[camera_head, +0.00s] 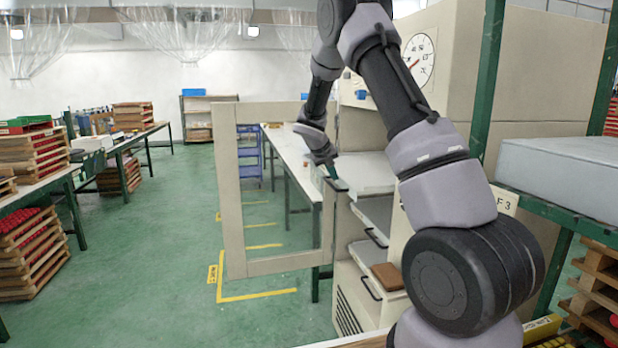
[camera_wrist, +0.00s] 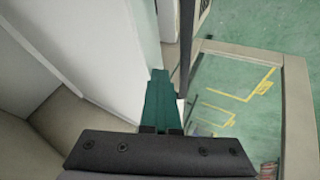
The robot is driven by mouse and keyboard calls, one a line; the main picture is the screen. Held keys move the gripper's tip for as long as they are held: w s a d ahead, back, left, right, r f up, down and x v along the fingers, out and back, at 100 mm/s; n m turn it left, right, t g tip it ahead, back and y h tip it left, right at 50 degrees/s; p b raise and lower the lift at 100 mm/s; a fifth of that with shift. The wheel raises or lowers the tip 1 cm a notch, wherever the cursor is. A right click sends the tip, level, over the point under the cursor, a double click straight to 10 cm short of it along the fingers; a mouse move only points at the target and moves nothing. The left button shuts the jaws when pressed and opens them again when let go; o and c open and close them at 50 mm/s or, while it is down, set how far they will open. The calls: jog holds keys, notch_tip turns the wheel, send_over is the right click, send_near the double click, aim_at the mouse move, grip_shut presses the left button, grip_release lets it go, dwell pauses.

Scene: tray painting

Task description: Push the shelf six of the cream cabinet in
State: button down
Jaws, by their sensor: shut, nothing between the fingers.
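The cream cabinet (camera_head: 462,48) stands at the right, with its framed door (camera_head: 228,190) swung open to the left. Several shelves with dark handles show in its front, partly behind my arm. An upper pale shelf (camera_head: 365,172) sticks out furthest, and a lower shelf (camera_head: 362,268) carries a brown block (camera_head: 388,276). I cannot tell which one is shelf six. My gripper (camera_head: 331,171) is at the front end of the upper shelf, close to its handle. In the wrist view its green fingers (camera_wrist: 158,98) are together and empty, beside a pale panel. Contact is unclear.
The open door frame also shows in the wrist view (camera_wrist: 296,110). A long white-topped table (camera_head: 290,147) stands behind the door. Green-framed racking (camera_head: 485,80) is close on the right. Green floor (camera_head: 150,250) is clear at the left.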

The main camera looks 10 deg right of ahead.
aim_at(383, 173)
jog(key=d, duration=1.8)
jog(key=shift+d, duration=0.35)
